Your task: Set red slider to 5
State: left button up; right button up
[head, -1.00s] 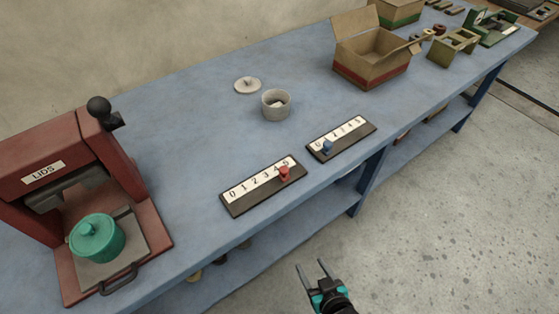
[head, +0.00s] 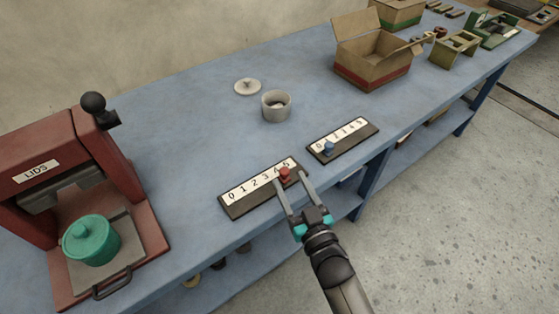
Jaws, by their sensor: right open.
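The red slider knob (head: 285,174) stands on a dark board with a white number strip (head: 243,190), marked 0 to 5. The knob sits near the right end, below the 4 and 5; I cannot tell its exact number. My right gripper (head: 292,181) is open. Its two fingers reach over the board's front edge, one to the left and one to the right of the red knob. Whether they touch it I cannot tell. My left gripper is not in view.
A second slider board with a blue knob (head: 328,148) lies just right on the blue table (head: 190,110). A grey pot (head: 276,105), a lid (head: 247,87) and an open box (head: 370,65) stand behind. A red press (head: 70,180) holds a teal pot (head: 92,240) at left.

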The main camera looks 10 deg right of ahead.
aim_at(280, 161)
jog(key=b+x, duration=0.1)
jog(key=x, duration=0.7)
grip_shut()
dwell(0.5)
dwell(0.9)
